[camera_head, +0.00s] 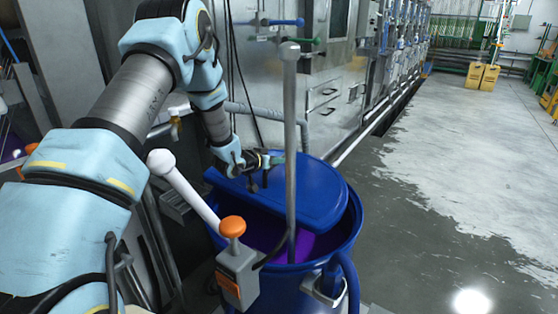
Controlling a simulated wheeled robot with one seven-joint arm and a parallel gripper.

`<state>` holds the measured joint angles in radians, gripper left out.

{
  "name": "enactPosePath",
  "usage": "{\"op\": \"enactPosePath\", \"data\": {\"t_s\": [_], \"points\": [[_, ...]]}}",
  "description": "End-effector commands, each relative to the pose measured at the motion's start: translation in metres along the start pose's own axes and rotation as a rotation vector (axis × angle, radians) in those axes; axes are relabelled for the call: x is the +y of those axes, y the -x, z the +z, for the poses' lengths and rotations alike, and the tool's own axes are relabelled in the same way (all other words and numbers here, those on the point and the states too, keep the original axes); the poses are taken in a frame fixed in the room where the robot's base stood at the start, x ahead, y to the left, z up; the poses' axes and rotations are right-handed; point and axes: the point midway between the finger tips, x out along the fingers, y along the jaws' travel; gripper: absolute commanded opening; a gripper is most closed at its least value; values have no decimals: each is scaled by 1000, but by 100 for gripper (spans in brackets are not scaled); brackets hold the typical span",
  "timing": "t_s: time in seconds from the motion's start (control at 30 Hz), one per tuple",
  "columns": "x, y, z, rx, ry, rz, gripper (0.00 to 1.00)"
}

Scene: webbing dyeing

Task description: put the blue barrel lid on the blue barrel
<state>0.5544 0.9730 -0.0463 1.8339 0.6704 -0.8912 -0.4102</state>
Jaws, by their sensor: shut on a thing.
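The blue barrel (347,244) stands in the middle of the view, open at the near side, with purple liquid (262,232) showing inside. The blue barrel lid (318,190) is over the far part of the barrel's mouth and leaves the near part uncovered. My gripper (262,163) is at the lid's far left side, shut on the lid. The fingertips are small and partly hidden, and I cannot tell whether the lid touches the rim.
A grey upright pipe (290,130) stands in the barrel, in front of the lid. A grey box with an orange knob (232,228) and a white-tipped lever (182,188) are at the near left. Machines line the back. Open floor (450,180) lies to the right.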

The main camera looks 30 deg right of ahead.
Motion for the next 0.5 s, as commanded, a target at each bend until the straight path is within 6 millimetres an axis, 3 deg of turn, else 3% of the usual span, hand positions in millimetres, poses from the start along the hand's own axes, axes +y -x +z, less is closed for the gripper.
{"op": "enactPosePath", "data": {"t_s": [0.47,0.5], "points": [[-2,-4,6,6,-2,0,0],[-2,-3,7,1,-1,0,27]]}}
